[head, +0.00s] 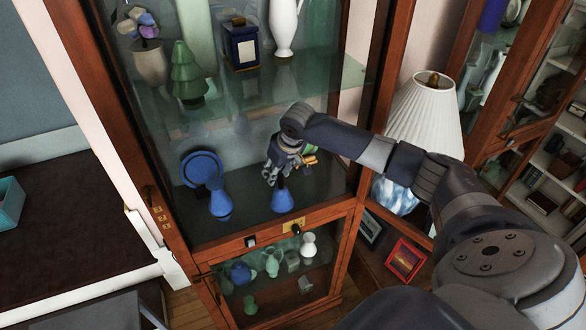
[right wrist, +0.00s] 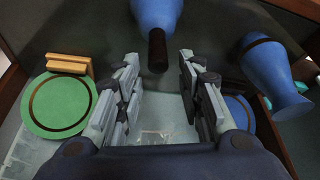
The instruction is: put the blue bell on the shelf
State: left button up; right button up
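The blue bell (head: 283,201) stands upright on the floor of the cabinet's upper compartment, near the front edge. My right gripper (head: 278,172) is inside the cabinet, right above the bell. In the right wrist view the gripper (right wrist: 159,60) is open. The bell (right wrist: 157,15) is just beyond the fingertips, with its dark handle pointing into the gap between them; neither finger appears to touch it. A glass shelf (head: 340,75) crosses the cabinet above the gripper. My left gripper is not in view.
A blue vase (head: 220,204) and a blue plate (head: 202,168) stand left of the bell. A green plate (right wrist: 60,104) on a wooden stand is close behind the gripper. The glass shelf holds a green tree figurine (head: 187,75), a dark blue box (head: 242,46) and a white vase (head: 284,27).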

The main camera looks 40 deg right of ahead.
jog(key=s+b, duration=0.5)
jog(key=s, duration=0.7)
jog(key=shift+d+r, duration=0.25)
jog(key=shift+d, duration=0.1)
